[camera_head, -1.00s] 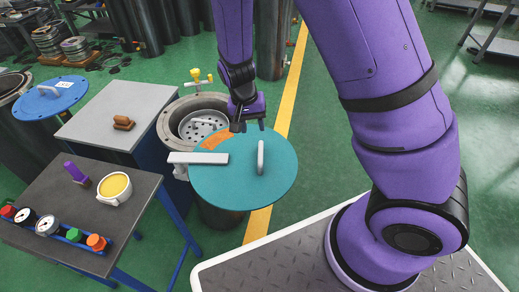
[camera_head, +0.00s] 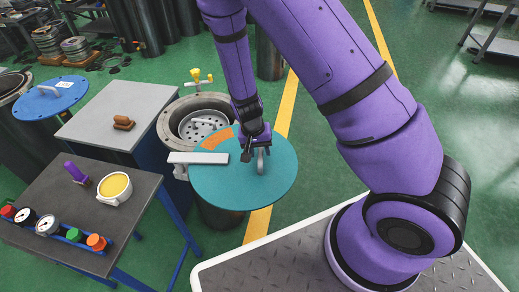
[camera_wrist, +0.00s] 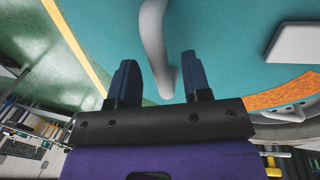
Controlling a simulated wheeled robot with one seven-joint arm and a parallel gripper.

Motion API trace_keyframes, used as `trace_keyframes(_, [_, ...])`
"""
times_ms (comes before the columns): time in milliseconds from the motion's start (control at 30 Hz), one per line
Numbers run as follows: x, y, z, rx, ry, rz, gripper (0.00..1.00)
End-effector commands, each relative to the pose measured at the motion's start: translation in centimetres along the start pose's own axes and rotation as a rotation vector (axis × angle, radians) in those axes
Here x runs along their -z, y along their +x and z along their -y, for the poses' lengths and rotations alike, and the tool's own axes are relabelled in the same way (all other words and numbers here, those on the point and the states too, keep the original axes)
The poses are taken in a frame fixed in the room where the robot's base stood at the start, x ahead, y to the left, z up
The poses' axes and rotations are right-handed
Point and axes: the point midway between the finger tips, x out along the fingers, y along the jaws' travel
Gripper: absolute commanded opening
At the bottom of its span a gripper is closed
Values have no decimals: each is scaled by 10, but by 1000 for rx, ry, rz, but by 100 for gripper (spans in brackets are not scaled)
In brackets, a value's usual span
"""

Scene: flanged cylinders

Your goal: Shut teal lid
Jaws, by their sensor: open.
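The teal lid (camera_head: 222,186) is swung out to the front right of its cylinder (camera_head: 180,109), leaving most of the cylinder's mouth uncovered. A pale flat arm (camera_head: 197,158) lies at the lid's left edge, and an orange patch marks its far edge. A grey bar handle (camera_head: 261,163) stands on the lid. My gripper (camera_head: 253,156) is at the handle. In the wrist view my gripper (camera_wrist: 158,82) is open, with the handle (camera_wrist: 155,45) between its two fingers, nearer the right finger. I cannot tell whether either finger touches it.
A grey-topped table (camera_head: 105,98) with a brown block (camera_head: 123,122) stands left of the cylinder. A dark bench (camera_head: 130,217) holds a yellow-filled cup (camera_head: 115,188), a purple-handled brush (camera_head: 77,174) and gauges. A blue lid (camera_head: 50,98) is at far left. Green floor is free right of the teal lid.

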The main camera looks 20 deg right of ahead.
Motion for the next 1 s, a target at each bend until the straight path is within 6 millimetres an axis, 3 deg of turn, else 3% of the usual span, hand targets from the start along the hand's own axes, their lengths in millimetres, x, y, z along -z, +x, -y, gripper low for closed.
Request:
trace_keyframes(233, [0, 0, 0, 0, 0, 0, 42])
trace_keyframes(400, [0, 0, 0, 0, 0, 0, 3])
trace_keyframes(433, [0, 0, 0, 0, 0, 0, 0])
trace_keyframes(767, [7, 0, 0, 1, -20, -5, 0])
trace_keyframes(1000, [41, 0, 2, 1, -128, -28, 0])
